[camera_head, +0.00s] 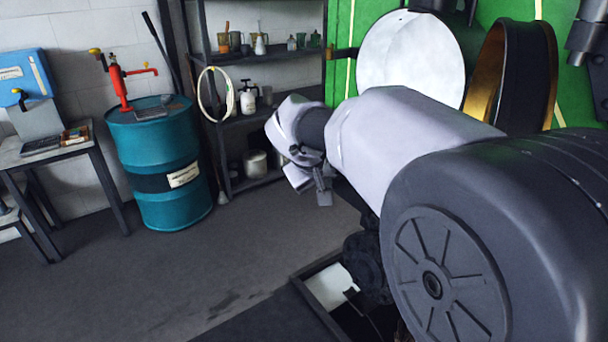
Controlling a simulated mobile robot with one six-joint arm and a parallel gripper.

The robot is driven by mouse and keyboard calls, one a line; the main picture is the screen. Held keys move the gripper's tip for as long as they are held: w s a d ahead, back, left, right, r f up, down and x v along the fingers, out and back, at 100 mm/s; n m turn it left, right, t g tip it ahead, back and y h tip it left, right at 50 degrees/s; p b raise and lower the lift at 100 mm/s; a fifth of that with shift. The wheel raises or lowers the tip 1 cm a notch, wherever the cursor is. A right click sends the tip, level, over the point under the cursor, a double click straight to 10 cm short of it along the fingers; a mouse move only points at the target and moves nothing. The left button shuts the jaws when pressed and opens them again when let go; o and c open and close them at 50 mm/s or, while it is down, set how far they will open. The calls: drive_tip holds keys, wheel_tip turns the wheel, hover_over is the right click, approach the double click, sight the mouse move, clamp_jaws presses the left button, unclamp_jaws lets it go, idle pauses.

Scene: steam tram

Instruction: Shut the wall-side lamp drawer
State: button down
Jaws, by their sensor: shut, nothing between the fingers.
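No drawer can be made out for certain in the head view. An open dark-rimmed box (300,283) with a pale thing inside shows low in the middle, partly hidden by my arm; I cannot tell whether it is the lamp drawer. A round white disc (408,55), perhaps a lamp face, stands before the green tram panel (370,14). Right of it is a black round housing with a brass inside (510,75). My gripper (323,190) is small in view beyond my arm, pointing down, shut and empty, apart from the disc and above the box.
A teal drum (160,200) with a red pump (118,80) stands by the wall. Dark shelves (255,113) hold jars and bottles. A small table (55,155) is at the left. The grey floor (180,275) in front is clear.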

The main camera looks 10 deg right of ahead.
drive_tip(key=w+d+p, duration=0.1)
drive_tip(key=d+p, duration=0.1)
drive_tip(key=d, duration=0.2)
drive_tip(key=w+d+p, duration=0.2)
drive_tip(key=d, duration=0.3)
drive_tip(key=w+d+p, duration=0.2)
drive_tip(key=d, duration=0.3)
drive_tip(key=shift+w+r, duration=0.1)
drive_tip(key=shift+w, duration=0.1)
